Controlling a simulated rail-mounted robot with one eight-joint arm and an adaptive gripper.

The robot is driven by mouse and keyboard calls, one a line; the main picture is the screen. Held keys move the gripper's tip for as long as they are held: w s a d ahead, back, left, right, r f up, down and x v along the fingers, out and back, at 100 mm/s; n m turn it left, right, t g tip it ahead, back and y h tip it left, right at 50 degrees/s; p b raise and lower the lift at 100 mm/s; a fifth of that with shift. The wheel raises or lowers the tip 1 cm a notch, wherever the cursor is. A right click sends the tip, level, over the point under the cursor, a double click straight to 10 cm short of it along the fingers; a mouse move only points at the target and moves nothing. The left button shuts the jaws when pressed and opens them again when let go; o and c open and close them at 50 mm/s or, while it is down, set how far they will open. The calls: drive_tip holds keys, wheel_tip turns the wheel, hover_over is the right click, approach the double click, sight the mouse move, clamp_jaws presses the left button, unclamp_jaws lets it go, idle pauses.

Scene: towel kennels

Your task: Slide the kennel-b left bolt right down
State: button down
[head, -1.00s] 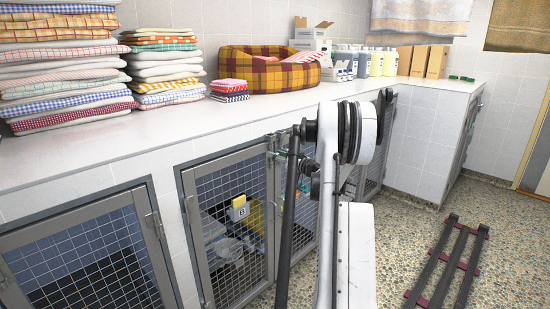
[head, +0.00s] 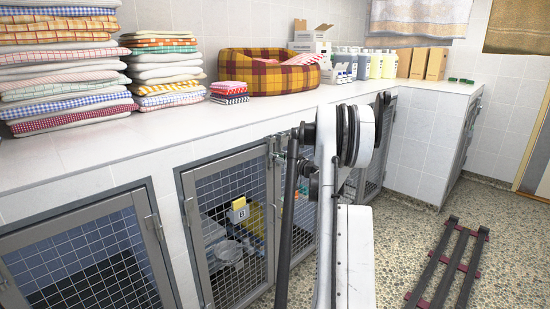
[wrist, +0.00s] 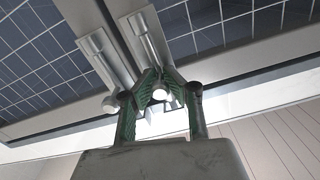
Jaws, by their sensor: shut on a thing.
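The kennel door with the yellow B tag (head: 239,213) is closed in the head view; my arm covers part of its right side. In the wrist view, two metal bolts lie side by side across the frame gap. My gripper (wrist: 160,86), with green-lined fingers, is shut on the round knob of the right-hand bolt (wrist: 148,38). The left-hand bolt (wrist: 95,45) has its knob (wrist: 110,104) just outside my left finger. In the head view, my gripper is small and mostly hidden behind my arm. I cannot tell from the pictures which bolt is named left.
Mesh kennel doors (head: 85,262) run along under the white counter (head: 150,128). Folded towels (head: 60,70), a plaid pet bed (head: 262,72) and bottles (head: 376,64) stand on it. A dark rail (head: 450,262) lies on the floor at right. The floor between is clear.

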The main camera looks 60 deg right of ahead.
sight(272, 163)
drive_tip(key=shift+w, duration=0.1)
wheel_tip(272, 163, down, 4)
drive_tip(key=shift+r+b, duration=0.25)
drive_tip(key=shift+b, duration=0.55)
drive_tip(key=c, duration=1.9)
unclamp_jaws()
drive_tip(key=shift+w+f, duration=0.1)
drive_tip(key=shift+w, duration=0.05)
drive_tip(key=shift+o, duration=1.3)
